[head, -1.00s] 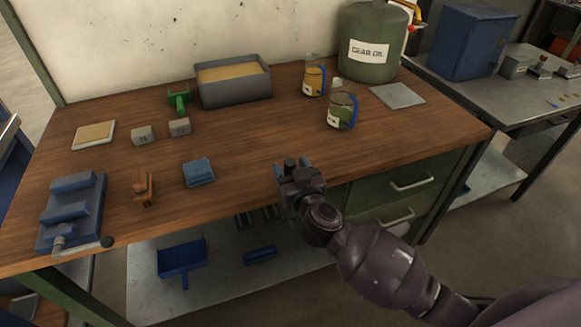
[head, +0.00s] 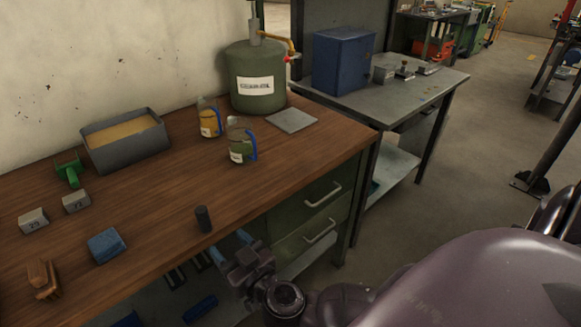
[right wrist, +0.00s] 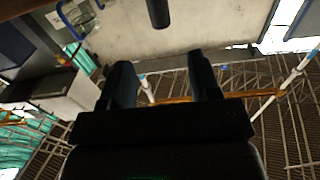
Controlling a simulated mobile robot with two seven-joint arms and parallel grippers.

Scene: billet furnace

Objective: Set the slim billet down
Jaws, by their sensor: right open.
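The slim billet (head: 203,219) is a small dark cylinder standing upright on the wooden bench top, near its front edge. My right gripper (head: 240,250) is open and empty, just off the front edge, to the right of and below the billet in the picture. In the right wrist view the two fingers (right wrist: 161,78) are spread apart with nothing between them. The billet (right wrist: 158,12) shows beyond the fingertips there, clear of both. My left gripper is not in view.
A blue block (head: 106,246) and a wooden brush-like piece (head: 42,280) lie left of the billet. Grey blocks (head: 76,202), a sand-filled tray (head: 126,143), two jugs (head: 240,145) and a gear oil drum (head: 256,80) stand farther back. The bench around the billet is clear.

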